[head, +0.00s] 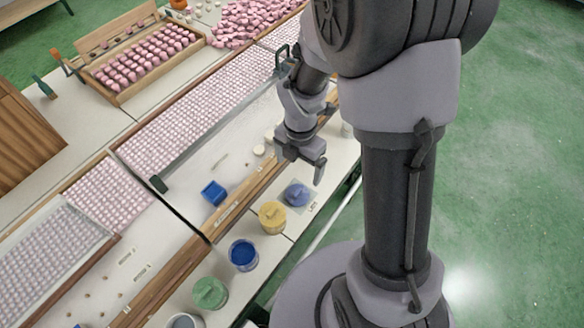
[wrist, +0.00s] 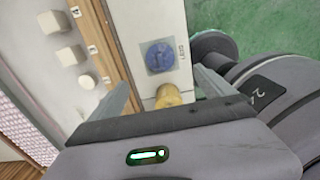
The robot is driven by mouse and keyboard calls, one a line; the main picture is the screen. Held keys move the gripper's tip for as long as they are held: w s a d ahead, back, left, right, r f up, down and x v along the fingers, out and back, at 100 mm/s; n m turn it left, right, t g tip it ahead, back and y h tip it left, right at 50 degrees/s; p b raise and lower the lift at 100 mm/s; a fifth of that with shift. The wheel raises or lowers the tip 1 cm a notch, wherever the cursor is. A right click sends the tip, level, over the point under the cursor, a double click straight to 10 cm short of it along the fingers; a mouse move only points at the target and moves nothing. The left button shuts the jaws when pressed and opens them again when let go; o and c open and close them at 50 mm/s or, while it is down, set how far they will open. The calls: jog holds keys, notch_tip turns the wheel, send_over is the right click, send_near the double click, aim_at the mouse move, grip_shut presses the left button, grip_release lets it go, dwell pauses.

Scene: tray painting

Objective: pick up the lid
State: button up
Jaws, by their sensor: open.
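The blue lid (head: 297,194), round with a raised grip on top, lies on a small grey square at the table's right edge. It also shows in the wrist view (wrist: 160,56), beyond my fingers and framed between them. My gripper (head: 301,163) is open and empty, above and slightly behind the lid, and apart from it. Both fingers show in the wrist view (wrist: 160,77), spread wide. An open pot of blue paint (head: 243,254) stands nearer the front with no lid on it.
A yellow pot (head: 272,217) stands close beside the lid; it also shows in the wrist view (wrist: 168,96). A green pot (head: 209,292) is nearer the front. A wooden rail (head: 235,207) runs left of the pots, with a blue block (head: 214,192) beyond it. Green floor lies right.

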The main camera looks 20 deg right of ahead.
jog(key=b, duration=0.3)
send_over(297, 192)
jog(key=f, duration=0.8)
jog(key=shift+w+d+f, duration=0.15)
jog(key=shift+d+f, duration=0.05)
jog(key=shift+f, duration=0.15)
notch_tip(297, 192, down, 6)
jog(key=b, duration=0.3)
jog(key=shift+a+r, duration=0.1)
jog(key=shift+r, duration=0.3)
jog(key=shift+c, duration=0.4)
jog(key=c, duration=1.3)
